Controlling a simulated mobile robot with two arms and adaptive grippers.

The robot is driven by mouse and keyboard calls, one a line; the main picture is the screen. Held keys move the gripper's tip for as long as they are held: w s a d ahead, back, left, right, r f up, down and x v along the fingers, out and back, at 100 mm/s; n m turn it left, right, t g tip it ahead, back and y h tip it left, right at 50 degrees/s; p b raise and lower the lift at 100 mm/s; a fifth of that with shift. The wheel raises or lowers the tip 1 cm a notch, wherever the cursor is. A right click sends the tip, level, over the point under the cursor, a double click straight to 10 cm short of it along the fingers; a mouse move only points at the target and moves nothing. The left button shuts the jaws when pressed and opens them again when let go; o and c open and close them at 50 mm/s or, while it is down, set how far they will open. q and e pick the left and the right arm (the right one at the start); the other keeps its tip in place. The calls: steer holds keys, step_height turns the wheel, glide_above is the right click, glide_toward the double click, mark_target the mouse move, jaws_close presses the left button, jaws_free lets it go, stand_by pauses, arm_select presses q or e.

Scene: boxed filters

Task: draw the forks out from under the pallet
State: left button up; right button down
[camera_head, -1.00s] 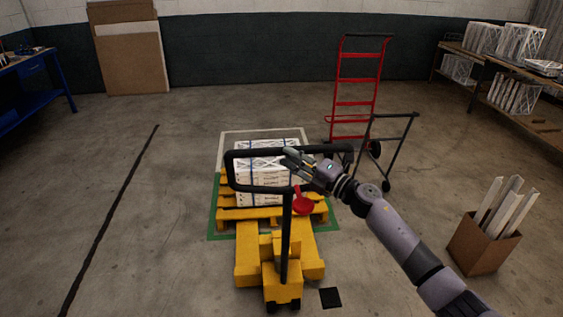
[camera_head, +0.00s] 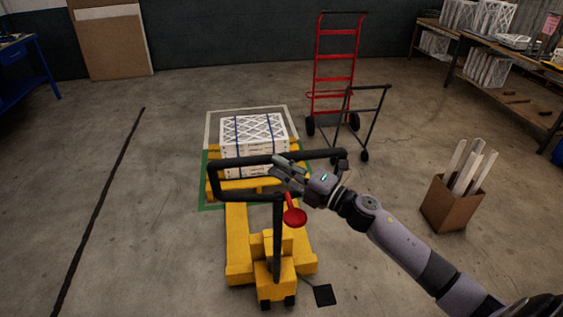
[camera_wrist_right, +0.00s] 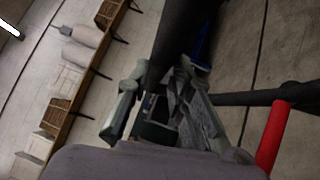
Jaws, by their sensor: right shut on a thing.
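The yellow pallet jack (camera_head: 270,276) stands in front of the pallet, and a long stretch of its forks (camera_head: 237,230) shows bare on the near side. The far fork ends are hidden, so I cannot tell how much is still under the pallet. The pallet (camera_head: 262,184) carries strapped white boxed filters (camera_head: 252,130). My right gripper (camera_head: 284,171) is shut on the black handle (camera_head: 232,161) at its top bar. In the right wrist view the bar (camera_wrist_right: 180,40) runs between the fingers. A red lever (camera_head: 294,216) hangs below the handle. My left gripper is out of view.
A red hand truck (camera_head: 347,70) and a dark cart frame (camera_head: 365,120) stand behind at the right. A cardboard box of strips (camera_head: 448,205) is on the right. The pallet sits in a green and white floor marking (camera_head: 205,190). The floor at left is clear.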

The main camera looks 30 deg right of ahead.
steer(key=shift+r, duration=0.55)
steer(key=c, duration=1.7)
jaws_free()
steer(key=shift+o, duration=1.4)
steer(key=shift+s, duration=0.1)
steer(key=shift+f, duration=0.15)
steer(key=shift+f, duration=0.1)
steer(key=v, duration=1.2)
steer(key=shift+a, duration=0.1)
